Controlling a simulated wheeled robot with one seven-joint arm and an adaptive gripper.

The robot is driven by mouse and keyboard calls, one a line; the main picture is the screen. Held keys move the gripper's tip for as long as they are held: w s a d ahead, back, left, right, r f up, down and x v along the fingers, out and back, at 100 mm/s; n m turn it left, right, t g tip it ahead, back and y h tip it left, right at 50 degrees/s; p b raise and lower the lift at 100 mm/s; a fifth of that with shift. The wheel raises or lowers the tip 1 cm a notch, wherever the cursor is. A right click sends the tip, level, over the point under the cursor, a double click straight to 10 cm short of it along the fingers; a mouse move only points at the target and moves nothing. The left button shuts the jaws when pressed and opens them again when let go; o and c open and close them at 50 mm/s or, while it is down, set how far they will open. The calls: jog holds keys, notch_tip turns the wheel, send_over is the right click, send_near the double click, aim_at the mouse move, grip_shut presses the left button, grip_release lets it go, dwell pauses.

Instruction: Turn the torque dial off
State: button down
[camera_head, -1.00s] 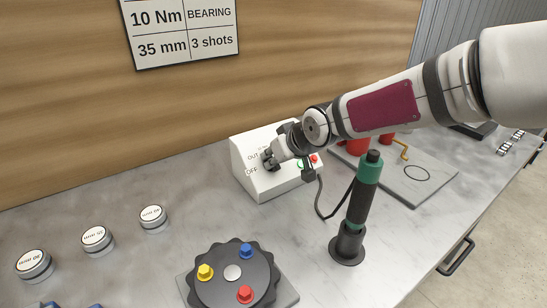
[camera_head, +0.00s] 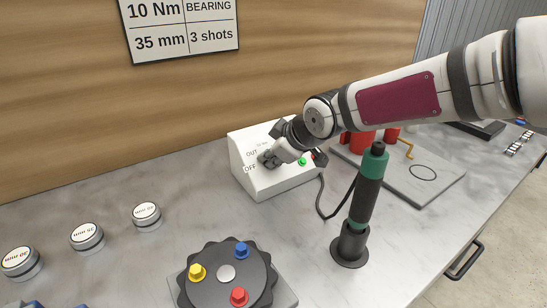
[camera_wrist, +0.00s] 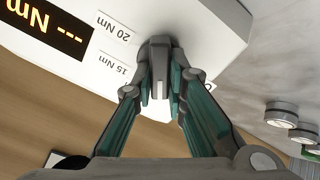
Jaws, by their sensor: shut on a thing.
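The white control box (camera_head: 285,181) stands against the wooden wall, with "OUT" and "OFF" labels on its sloped face. My gripper (camera_head: 267,159) is at that face, over the dial area. In the wrist view the grey torque dial (camera_wrist: 160,60) sits between the fingertips of my gripper (camera_wrist: 160,85), which are shut on it.
A green and black screwdriver (camera_head: 367,200) stands in a holder right of the box, its cable beside it. A black round fixture (camera_head: 226,275) with coloured knobs lies in front. Round labelled tins (camera_head: 87,237) stand left. A grey plate (camera_head: 425,178) lies at the right.

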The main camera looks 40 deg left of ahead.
jog(key=n, duration=0.5)
jog(key=shift+s+d+f+n, duration=0.1)
jog(key=shift+f+n, duration=0.05)
jog(key=shift+n, duration=0.25)
jog(key=n, duration=0.5)
jog(key=shift+s+d+f+h, duration=0.1)
jog(key=shift+h, duration=0.2)
jog(key=shift+n, duration=0.4)
jog(key=c, duration=1.6)
grip_release()
jog(key=v, duration=1.2)
